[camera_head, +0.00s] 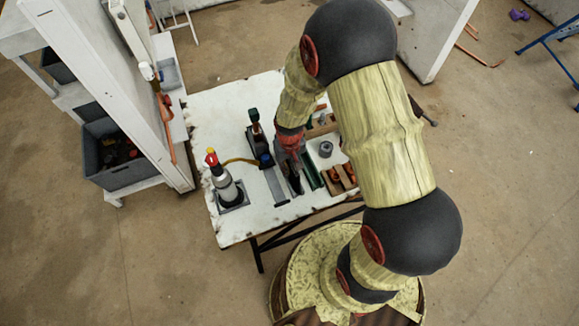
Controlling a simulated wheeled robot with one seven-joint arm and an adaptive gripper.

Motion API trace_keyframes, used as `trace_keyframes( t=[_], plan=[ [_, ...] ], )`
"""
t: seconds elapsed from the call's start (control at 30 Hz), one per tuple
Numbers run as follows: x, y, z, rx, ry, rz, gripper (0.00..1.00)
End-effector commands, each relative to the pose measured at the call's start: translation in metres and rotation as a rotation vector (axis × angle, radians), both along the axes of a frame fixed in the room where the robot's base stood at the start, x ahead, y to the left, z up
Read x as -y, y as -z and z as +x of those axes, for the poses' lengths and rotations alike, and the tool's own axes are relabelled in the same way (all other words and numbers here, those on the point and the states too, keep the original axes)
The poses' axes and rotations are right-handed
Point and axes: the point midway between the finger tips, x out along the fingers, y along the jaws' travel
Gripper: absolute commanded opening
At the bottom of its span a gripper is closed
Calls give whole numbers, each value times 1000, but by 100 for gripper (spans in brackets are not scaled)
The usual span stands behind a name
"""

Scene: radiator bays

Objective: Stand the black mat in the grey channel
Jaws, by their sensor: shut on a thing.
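My gripper (293,172) points down over the white table, at the end of my arm. It is shut on a dark, thin thing that looks like the black mat (294,184), which stands out below the fingers. The mat's lower edge is too small and shaded to tell whether it touches anything. A grey channel (276,188) lies on the table just left of the mat, running front to back. A green channel-like strip (311,174) lies close on the right. My gripper and arm hide part of the area behind.
A dark green-topped tool (256,130) stands at the back. The table's front left is clear.

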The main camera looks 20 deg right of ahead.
Motion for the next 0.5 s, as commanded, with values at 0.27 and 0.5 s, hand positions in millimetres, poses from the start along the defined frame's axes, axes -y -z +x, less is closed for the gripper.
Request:
trace_keyframes(
  t=[0.27,0.5],
  plan=[
    [0,0,0,0,0,0,26],
    [0,0,0,0,0,0,33]
  ],
)
